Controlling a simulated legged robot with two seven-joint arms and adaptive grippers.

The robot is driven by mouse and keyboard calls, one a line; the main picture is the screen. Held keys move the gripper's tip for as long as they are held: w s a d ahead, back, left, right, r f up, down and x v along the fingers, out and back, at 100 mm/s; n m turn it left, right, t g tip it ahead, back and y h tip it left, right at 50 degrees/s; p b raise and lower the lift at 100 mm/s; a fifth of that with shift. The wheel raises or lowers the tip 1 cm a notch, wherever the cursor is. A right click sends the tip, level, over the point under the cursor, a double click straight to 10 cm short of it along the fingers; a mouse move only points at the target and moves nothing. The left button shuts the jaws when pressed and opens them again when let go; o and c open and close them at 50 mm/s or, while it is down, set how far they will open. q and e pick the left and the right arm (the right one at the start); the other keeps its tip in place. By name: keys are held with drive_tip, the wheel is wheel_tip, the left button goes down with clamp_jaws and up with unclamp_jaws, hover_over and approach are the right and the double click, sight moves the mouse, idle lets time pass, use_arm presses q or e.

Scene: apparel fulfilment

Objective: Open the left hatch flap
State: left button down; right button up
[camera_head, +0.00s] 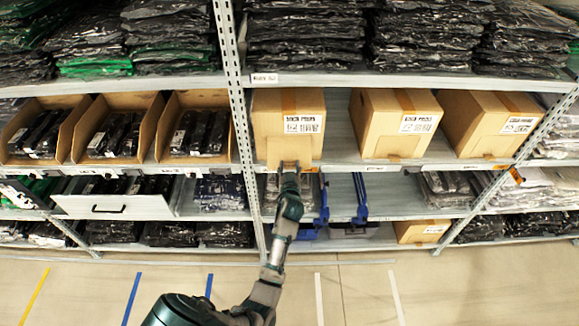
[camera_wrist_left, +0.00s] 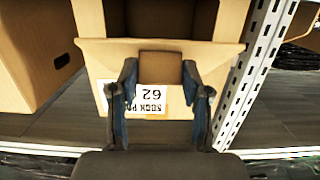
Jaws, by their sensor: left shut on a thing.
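A tan carton (camera_head: 288,112) with a white label stands on the middle shelf, just right of an upright post. My left gripper (camera_head: 288,166) reaches up to its lower front edge. In the left wrist view the picture is upside down. There, the fingers of my left gripper (camera_wrist_left: 160,85) are on both sides of a small brown flap (camera_wrist_left: 161,67) at the carton's edge and are shut on it. The carton's label (camera_wrist_left: 150,100) is partly hidden by the fingers. A darker brown surface of the carton shows past the flap. My right gripper is out of view.
Two more tan cartons (camera_head: 396,124) stand to the right on the same shelf. A perforated steel post (camera_head: 237,110) is close on the left. Open bins (camera_head: 110,129) are further left. Blue-framed items (camera_head: 360,197) are on the shelf below.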

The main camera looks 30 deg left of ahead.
use_arm(q)
drive_tip(key=shift+d+r, duration=0.15)
drive_tip(key=shift+r, duration=0.9)
drive_tip(key=c, duration=0.5)
unclamp_jaws()
drive_tip(key=shift+c, duration=0.2)
drive_tip(key=shift+f, duration=0.3)
drive_tip(key=v, duration=1.2)
drive_tip(key=shift+f, duration=0.1)
